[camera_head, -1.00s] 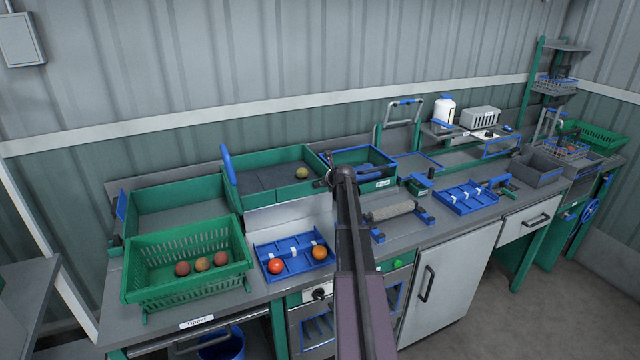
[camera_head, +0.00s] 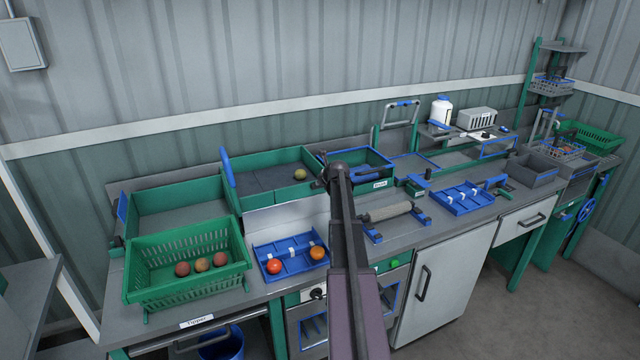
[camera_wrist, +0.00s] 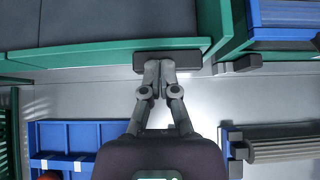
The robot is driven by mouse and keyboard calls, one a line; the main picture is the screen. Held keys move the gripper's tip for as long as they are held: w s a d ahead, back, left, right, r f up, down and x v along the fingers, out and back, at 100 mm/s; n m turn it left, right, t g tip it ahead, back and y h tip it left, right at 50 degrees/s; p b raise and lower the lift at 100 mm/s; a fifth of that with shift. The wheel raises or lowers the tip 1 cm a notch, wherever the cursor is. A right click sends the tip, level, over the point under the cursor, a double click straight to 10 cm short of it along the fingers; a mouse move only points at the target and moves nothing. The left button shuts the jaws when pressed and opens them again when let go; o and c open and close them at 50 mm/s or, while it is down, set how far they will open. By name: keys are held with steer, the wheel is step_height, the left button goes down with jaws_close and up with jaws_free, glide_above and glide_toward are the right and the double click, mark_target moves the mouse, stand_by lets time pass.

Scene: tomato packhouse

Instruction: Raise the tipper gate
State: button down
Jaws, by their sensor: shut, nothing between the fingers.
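The tipper crate (camera_head: 190,285), a green slotted crate holding three reddish tomatoes, stands at the left of the bench above a "Tipper" label (camera_head: 197,321). Behind it is an open green tray (camera_head: 178,207). An upright green panel with a blue handle (camera_head: 227,166) stands between that tray and a second green tray (camera_head: 255,158); it looks like the gate and appears lowered. My gripper (camera_wrist: 159,66) is shut and empty, pointing at a dark grey bar beside the second tray's front wall (camera_wrist: 100,50). Contact is unclear. In the head view my arm hides the fingers.
A blue sorting tray (camera_head: 290,262) with two tomatoes lies in front of the second tray. A blue-rimmed green bin (camera_head: 375,184) and a grey roller (camera_head: 388,211) are to the right of my arm. Bare metal bench shows between them.

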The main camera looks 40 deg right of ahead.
steer(key=shift+w+d+r, duration=0.1)
steer(key=shift+w+r, duration=0.1)
steer(key=shift+w, duration=0.05)
steer(key=r+p, duration=0.2)
steer(key=w+r+p, duration=0.1)
steer(key=r+p, duration=0.2)
steer(key=w+r+p, duration=0.1)
steer(key=r+p, duration=0.1)
steer(key=p, duration=0.1)
steer(key=shift+d+r, duration=0.25)
steer(key=shift+d, duration=0.1)
steer(key=shift+w+r+p, duration=0.3)
steer(key=shift+r+p, duration=0.45)
steer(key=shift+s+f, duration=0.1)
